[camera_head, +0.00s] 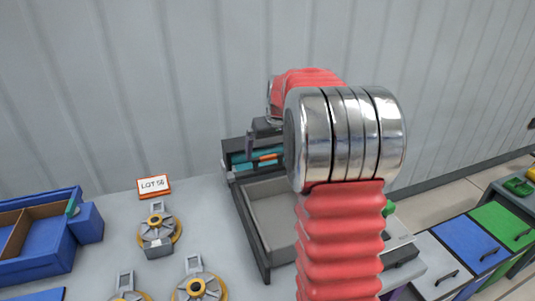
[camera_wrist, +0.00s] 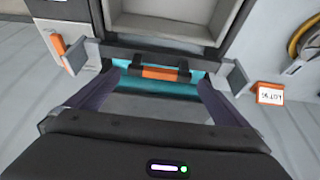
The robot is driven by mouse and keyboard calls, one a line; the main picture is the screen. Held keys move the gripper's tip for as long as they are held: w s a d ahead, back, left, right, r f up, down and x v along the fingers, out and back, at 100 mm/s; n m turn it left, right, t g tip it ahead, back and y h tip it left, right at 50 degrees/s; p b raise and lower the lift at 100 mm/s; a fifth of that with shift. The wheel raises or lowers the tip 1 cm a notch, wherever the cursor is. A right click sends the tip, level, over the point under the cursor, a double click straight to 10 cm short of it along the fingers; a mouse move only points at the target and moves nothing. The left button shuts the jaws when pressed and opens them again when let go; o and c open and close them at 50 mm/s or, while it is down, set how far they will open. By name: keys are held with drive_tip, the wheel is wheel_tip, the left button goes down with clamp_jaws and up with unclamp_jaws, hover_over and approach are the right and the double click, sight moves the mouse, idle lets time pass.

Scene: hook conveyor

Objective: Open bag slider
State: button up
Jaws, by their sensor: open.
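The teal bag (camera_head: 240,158) lies in the dark rear section of a holder in the head view, with an orange slider (camera_head: 268,156) on it. In the wrist view the teal bag (camera_wrist: 203,83) shows as a band, with the orange slider (camera_wrist: 165,73) near its middle between two black pieces. My gripper (camera_wrist: 155,67) is open and empty, its fingers wide apart, one towards each end of the band. Whether they touch anything is unclear. In the head view my arm hides part of the holder and most of my gripper.
A grey open tray (camera_head: 272,210) adjoins the bag's section. Several round yellow-and-grey parts (camera_head: 159,228) and a blue divided bin (camera_head: 45,262) are at left. An orange-framed LOT sign (camera_head: 154,185) stands near the back edge. Coloured drawers (camera_head: 466,241) are at right.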

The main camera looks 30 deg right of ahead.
drive_tip(key=shift+x, duration=1.1)
drive_tip(key=shift+c, duration=0.5)
drive_tip(key=shift+a, duration=0.1)
drive_tip(key=c, duration=1.2)
